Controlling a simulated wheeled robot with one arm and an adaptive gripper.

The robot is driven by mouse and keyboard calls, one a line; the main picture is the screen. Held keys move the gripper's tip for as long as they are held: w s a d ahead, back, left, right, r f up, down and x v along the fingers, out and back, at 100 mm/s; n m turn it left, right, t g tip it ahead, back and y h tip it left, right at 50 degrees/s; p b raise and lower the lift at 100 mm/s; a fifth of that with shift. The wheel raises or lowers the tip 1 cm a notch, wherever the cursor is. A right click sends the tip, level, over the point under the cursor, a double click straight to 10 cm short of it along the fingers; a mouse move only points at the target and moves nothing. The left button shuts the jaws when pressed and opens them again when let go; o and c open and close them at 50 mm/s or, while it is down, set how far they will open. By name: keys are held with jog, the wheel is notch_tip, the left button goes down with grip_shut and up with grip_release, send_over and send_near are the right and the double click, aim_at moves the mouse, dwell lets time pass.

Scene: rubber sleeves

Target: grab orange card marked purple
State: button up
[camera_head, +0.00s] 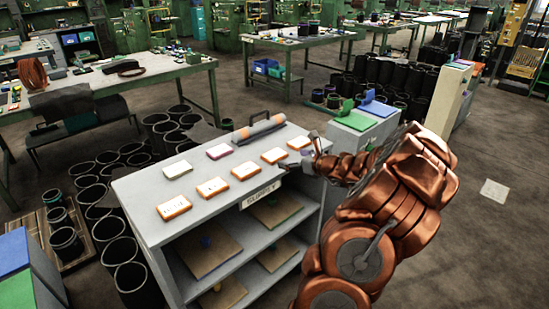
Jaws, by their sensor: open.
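Several white cards with orange rims lie in a row along the front of the grey supply cabinet's top (140,195). They are a near-left orange card (174,208), a second (213,188), a middle one (245,170), a fourth (273,156) and a far-right one (299,143). Their marks are too small to read, so I cannot tell which says purple. My gripper (303,154) is open and empty at the cabinet's right end, close to the far-right orange card. I cannot tell whether it touches that card.
A green-rimmed card (178,169) and a pink-rimmed card (219,151) lie behind the row. A grey roll with orange bands (258,129) lies at the back edge. Black tubs (130,280) crowd the left side. A grey stand with green and blue pieces (365,125) stands behind my arm.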

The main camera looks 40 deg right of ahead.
aim_at(276, 155)
jog(key=shift+p+x, duration=1.25)
jog(key=shift+x, duration=2.5)
jog(key=shift+a+r, duration=0.1)
jog(key=shift+a, duration=0.1)
jog(key=c, duration=0.9)
jog(key=shift+r, duration=0.1)
